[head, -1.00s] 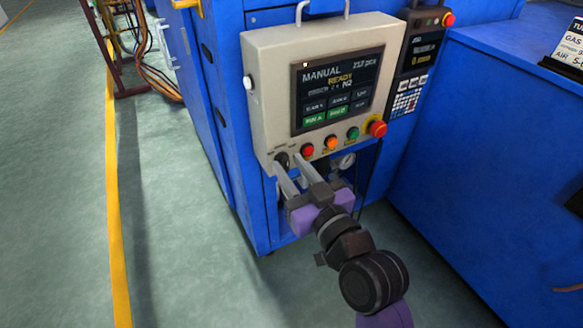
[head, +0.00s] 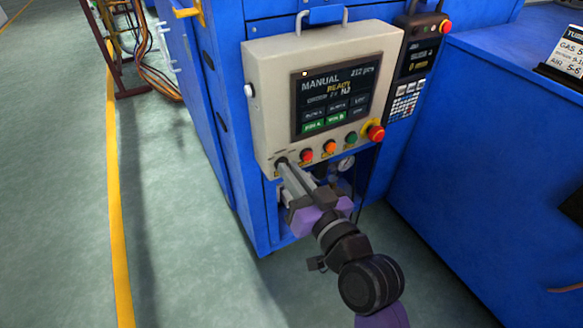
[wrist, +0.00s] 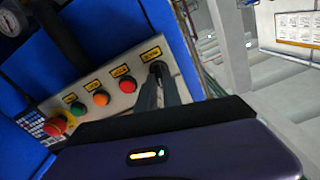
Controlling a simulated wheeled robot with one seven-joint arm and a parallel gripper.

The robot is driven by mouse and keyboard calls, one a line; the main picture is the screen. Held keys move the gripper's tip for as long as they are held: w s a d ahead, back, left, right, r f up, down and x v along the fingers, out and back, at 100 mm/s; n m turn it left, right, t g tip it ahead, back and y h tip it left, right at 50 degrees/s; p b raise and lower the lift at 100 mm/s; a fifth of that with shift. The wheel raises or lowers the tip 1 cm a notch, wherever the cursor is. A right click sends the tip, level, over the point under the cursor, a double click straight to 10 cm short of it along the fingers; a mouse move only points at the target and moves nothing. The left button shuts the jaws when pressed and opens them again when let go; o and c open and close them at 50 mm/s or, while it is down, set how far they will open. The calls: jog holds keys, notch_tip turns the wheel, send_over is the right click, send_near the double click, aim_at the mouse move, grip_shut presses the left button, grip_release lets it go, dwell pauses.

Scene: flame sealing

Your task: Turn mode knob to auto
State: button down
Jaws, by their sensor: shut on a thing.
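The mode knob (head: 281,161) is a small dark knob at the lower left corner of the beige control panel (head: 262,105). My gripper (head: 287,169) is shut on it, with the fingers reaching up from below. In the wrist view the knob (wrist: 157,68) shows at the tips of my gripper (wrist: 158,80), under a yellow label. The fingers cover much of the knob, so its pointing direction cannot be told. The panel's screen (head: 335,95) reads MANUAL, with READY below it.
Red (head: 306,155), orange (head: 329,147) and green (head: 351,138) buttons sit in a row right of the knob. A red emergency stop (head: 375,132) is at the far right. A gauge (head: 346,163) is below the panel. Open floor (head: 175,230) lies left.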

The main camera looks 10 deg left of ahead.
jog(key=shift+w+d+m+p, duration=0.1)
jog(key=shift+m+p, duration=0.8)
jog(key=shift+m, duration=0.7)
jog(key=shift+w+d+m+p, duration=0.1)
jog(key=shift+m+p, duration=0.75)
jog(key=shift+m, duration=0.75)
jog(key=c, duration=1.5)
grip_release()
jog(key=shift+f, duration=0.1)
jog(key=shift+s, duration=0.15)
jog(key=v, duration=0.7)
jog(key=shift+s+d, duration=0.25)
